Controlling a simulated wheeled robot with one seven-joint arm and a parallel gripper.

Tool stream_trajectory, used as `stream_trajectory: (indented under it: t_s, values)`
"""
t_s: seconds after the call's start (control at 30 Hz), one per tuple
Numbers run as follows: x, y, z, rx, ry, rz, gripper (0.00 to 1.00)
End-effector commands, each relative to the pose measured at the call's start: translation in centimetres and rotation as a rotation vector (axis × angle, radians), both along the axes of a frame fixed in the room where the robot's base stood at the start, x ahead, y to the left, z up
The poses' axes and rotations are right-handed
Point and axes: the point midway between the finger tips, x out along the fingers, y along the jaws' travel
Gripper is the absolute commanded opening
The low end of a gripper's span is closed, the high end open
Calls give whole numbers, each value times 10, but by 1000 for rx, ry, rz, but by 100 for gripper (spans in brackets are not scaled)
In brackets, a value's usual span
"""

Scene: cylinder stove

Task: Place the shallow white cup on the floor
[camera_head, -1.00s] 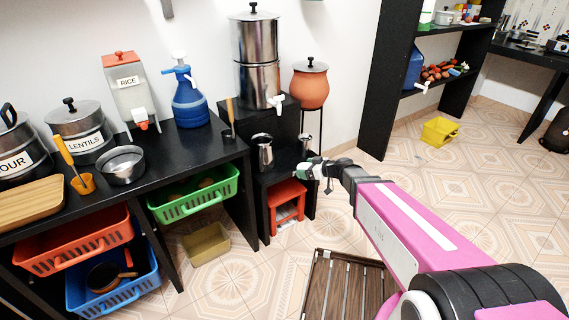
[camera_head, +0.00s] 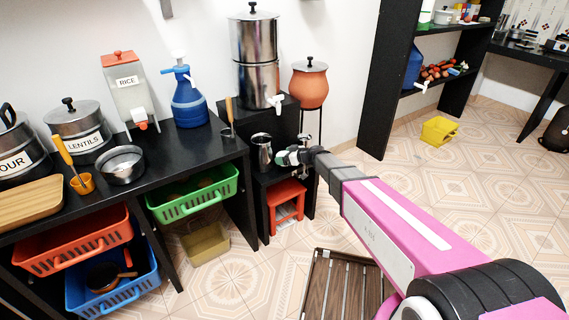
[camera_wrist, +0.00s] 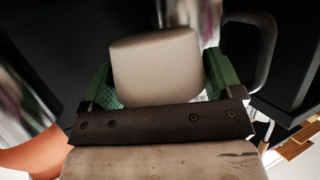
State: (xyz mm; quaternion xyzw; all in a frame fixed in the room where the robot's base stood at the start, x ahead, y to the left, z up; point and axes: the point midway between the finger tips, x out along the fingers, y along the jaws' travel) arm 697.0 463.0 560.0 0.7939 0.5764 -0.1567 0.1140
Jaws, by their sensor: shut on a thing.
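My gripper (camera_head: 288,157) is at the black stand, just right of a metal cup, in the head view. In the wrist view its green fingers are on either side of a pale, rounded thing, which I take for the shallow white cup (camera_wrist: 156,66); the gripper is shut on it. The cup's far side is hidden, and in the head view it cannot be made out clearly. The tiled floor (camera_head: 460,190) lies below and to the right of the stand.
The metal cup (camera_head: 262,151) stands close by on the black stand (camera_head: 262,195), with a red stool (camera_head: 287,200) beneath. A slatted wooden mat (camera_head: 345,285) and a yellow crate (camera_head: 439,130) are on the floor. Open floor lies at the right.

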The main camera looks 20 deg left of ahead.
Motion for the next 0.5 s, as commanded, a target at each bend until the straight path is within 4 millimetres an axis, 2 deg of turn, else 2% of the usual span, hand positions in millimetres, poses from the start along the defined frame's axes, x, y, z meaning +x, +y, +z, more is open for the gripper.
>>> stream_trajectory:
  t_s: [0.3, 0.5]
  values:
    - [3, 2, -36, -1, 1, 0, 63]
    - [3, 3, -38, 1, 0, 0, 63]
